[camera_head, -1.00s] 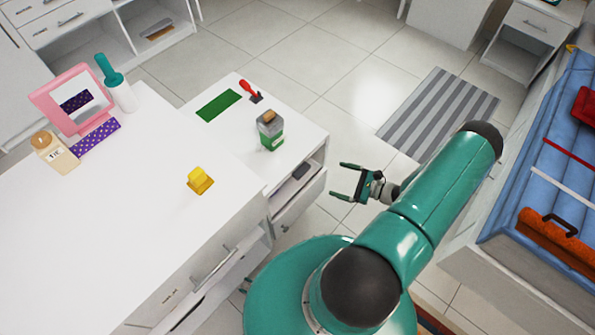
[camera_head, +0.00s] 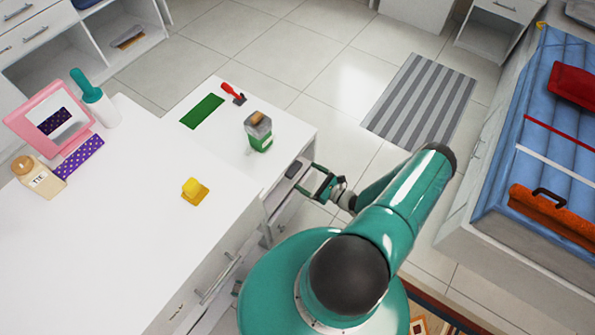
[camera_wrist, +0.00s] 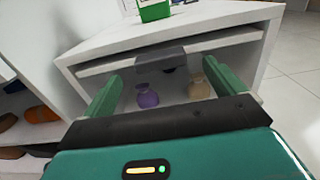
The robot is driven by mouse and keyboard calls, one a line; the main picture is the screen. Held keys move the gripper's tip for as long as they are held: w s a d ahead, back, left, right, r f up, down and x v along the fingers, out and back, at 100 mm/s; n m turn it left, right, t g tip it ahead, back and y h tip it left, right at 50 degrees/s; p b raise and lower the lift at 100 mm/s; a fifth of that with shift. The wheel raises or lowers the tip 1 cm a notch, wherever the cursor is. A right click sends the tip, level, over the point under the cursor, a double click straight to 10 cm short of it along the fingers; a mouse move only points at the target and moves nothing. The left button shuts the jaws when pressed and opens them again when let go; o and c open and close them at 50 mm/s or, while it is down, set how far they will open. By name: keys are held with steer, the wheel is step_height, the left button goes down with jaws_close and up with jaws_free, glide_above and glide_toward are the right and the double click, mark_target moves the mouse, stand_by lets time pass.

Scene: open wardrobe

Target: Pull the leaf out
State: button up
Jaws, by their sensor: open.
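The leaf (camera_wrist: 110,66) is a thin white board under the top of the low white cabinet. A dark grey handle block (camera_wrist: 175,58) sits at its front edge; the handle also shows in the head view (camera_head: 297,168). My gripper (camera_head: 313,182) is open and empty at the cabinet's front, just right of the handle. In the wrist view, my gripper (camera_wrist: 160,82) has its two green fingers spread, with the handle ahead between them. I cannot tell whether either finger touches it.
A green and grey container (camera_head: 259,135), a green mat (camera_head: 202,111) and a red-handled tool (camera_head: 233,92) are on the cabinet top. Purple (camera_wrist: 147,96) and beige (camera_wrist: 199,86) bottles stand below the leaf. A bed (camera_head: 500,215) is at right. Floor lies between.

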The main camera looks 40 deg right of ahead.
mark_target(298, 171)
steer(key=x, duration=0.5)
steer(key=shift+w, duration=0.1)
steer(key=shift+c, duration=0.4)
steer(key=c, duration=1.3)
steer(key=v, duration=2)
steer(key=shift+s+d, duration=0.1)
steer(key=shift+s, duration=0.2)
steer(key=o, duration=1.4)
steer(key=shift+s, duration=0.1)
steer(key=shift+c, duration=0.2)
